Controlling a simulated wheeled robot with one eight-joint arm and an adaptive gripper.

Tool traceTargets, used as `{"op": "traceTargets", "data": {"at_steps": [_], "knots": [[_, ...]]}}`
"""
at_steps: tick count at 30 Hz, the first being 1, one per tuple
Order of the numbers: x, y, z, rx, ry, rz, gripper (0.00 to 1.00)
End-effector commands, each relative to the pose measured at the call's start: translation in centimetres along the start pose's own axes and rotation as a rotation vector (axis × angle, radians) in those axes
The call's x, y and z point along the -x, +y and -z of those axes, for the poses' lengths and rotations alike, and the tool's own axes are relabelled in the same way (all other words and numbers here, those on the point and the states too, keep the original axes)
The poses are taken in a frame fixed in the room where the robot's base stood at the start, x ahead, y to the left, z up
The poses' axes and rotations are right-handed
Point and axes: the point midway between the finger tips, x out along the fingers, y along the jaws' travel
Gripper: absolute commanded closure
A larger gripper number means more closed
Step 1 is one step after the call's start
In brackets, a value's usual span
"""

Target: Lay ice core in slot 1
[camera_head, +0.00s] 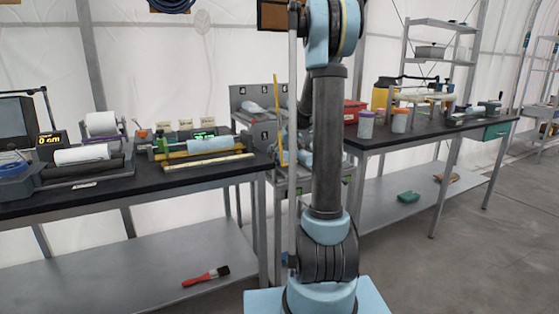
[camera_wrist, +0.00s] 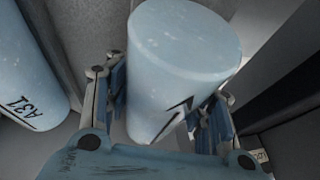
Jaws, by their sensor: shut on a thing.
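An ice core (camera_wrist: 185,55), a pale blue cylinder with a black mark on its side, is held between the fingers of my gripper (camera_wrist: 165,100) in the wrist view. The fingers press on it from both sides. A second pale core (camera_wrist: 25,75), lettered A31, lies to the left, apart from the held one. In the head view my arm stands in front of a grey rack (camera_head: 250,98) and hides part of it. My gripper and the held core cannot be made out clearly there. The slot numbers are too small to read.
A black-topped bench (camera_head: 215,176) on the left carries a pale blue cylinder (camera_head: 208,143) on a yellow holder and a white roll (camera_head: 82,154). A right bench (camera_head: 420,130) holds jars and tools. A red brush (camera_head: 205,276) lies on the lower shelf.

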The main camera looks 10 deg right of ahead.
Motion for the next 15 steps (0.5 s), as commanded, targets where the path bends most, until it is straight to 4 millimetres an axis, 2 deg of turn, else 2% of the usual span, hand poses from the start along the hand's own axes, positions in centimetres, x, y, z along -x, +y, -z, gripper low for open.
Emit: {"op": "traceTargets", "data": {"at_steps": [1,5,6,9,15], "knots": [[-0.38,-0.79,-0.65,0.003,-0.013,0.014,1.0],[-0.41,-0.83,-0.64,0.004,-0.013,0.014,1.0],[-0.41,-0.83,-0.64,0.004,-0.013,0.014,0.5],[-0.39,-0.72,-0.66,0.003,-0.013,0.013,0.28],[-0.2,-0.29,-0.6,0.0,-0.01,0.008,0.26]]}}
